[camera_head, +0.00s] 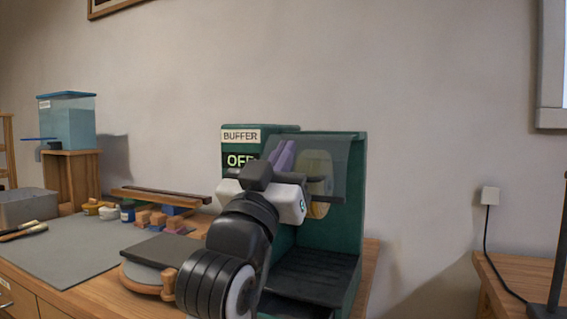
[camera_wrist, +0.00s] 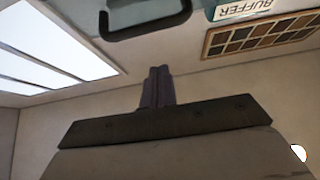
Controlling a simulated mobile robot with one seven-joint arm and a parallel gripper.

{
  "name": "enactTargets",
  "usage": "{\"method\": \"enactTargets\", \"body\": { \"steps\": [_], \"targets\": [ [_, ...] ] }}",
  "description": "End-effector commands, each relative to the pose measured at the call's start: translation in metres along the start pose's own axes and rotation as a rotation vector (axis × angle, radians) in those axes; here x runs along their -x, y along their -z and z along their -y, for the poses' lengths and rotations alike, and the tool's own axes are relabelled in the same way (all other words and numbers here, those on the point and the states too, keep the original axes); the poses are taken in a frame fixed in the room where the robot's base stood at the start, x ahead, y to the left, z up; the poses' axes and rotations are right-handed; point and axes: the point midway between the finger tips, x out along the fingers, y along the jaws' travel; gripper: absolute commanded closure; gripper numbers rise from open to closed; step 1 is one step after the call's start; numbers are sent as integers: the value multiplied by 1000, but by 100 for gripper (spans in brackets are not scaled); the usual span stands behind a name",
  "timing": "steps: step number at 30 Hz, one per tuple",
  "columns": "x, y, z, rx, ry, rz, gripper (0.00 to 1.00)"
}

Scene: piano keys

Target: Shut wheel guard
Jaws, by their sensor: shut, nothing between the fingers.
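The green buffer machine (camera_head: 352,225) stands at the right end of the bench. Its clear wheel guard (camera_head: 338,160) juts from the top of the housing, and the pale yellow wheel (camera_head: 320,186) shows partly through and beside it. A dark bar-like handle (camera_head: 327,174) shows at the guard; a dark looped handle (camera_wrist: 145,24) also shows at the top of the wrist view. My gripper (camera_head: 284,156) is shut and empty, its purple fingers pointing up in front of the machine. In the wrist view the fingers (camera_wrist: 160,88) sit below the loop, apart from it in the picture. My arm hides the machine's lower left.
A sign on the machine reads OFF (camera_head: 239,160). A round board with a dark slab (camera_head: 165,249), small blocks (camera_head: 152,218) and a wooden rack (camera_head: 160,196) are left of my arm. A grey mat (camera_head: 75,250) covers the left bench.

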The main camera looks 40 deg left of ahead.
Motion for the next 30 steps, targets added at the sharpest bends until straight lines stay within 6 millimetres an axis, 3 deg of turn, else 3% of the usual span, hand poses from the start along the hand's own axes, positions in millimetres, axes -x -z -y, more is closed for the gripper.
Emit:
{"method": "enactTargets", "body": {
  "steps": [1, 12, 30],
  "targets": [
    [7, -16, -1, 6, -1, -36, 100],
    [15, -46, -1, 1, -1, -66, 100],
    [16, -59, 0, 3, -1, -57, 100]
  ]
}}
